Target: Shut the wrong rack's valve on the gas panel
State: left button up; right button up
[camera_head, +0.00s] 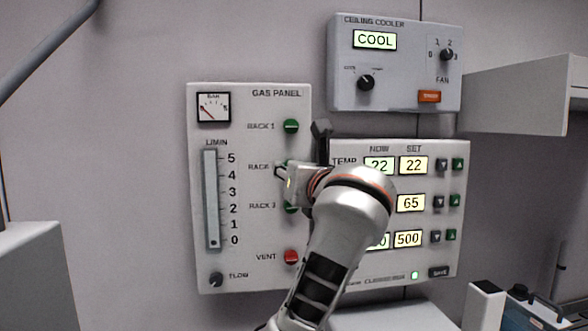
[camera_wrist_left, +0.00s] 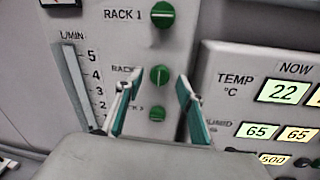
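The gas panel (camera_head: 228,274) is on the wall, with green valves for Rack 1 (camera_head: 291,126), Rack 2 and Rack 3, and a red vent valve (camera_head: 291,256). My left gripper (camera_wrist_left: 157,82) is open in front of the panel. In the left wrist view its fingers stand either side of the Rack 2 valve (camera_wrist_left: 159,75); contact cannot be told. That valve's handle looks upright, while the Rack 1 valve (camera_wrist_left: 163,14) looks set crosswise. The Rack 3 valve (camera_wrist_left: 157,114) shows lower between the fingers. In the head view my gripper partly hides the Rack 2 and Rack 3 valves. My right gripper is not in view.
A climate panel (camera_head: 458,165) stands close right of the gas panel, partly behind my left arm. A ceiling cooler box (camera_head: 395,95) is above it. The gas panel has a flow tube (camera_head: 211,200), pressure gauge (camera_head: 213,107) and flow knob (camera_head: 215,279). A shelf juts out at right.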

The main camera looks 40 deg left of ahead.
pick_arm(q)
jog(key=shift+w+a, duration=0.3)
jog(key=shift+a, duration=0.1)
grip_shut()
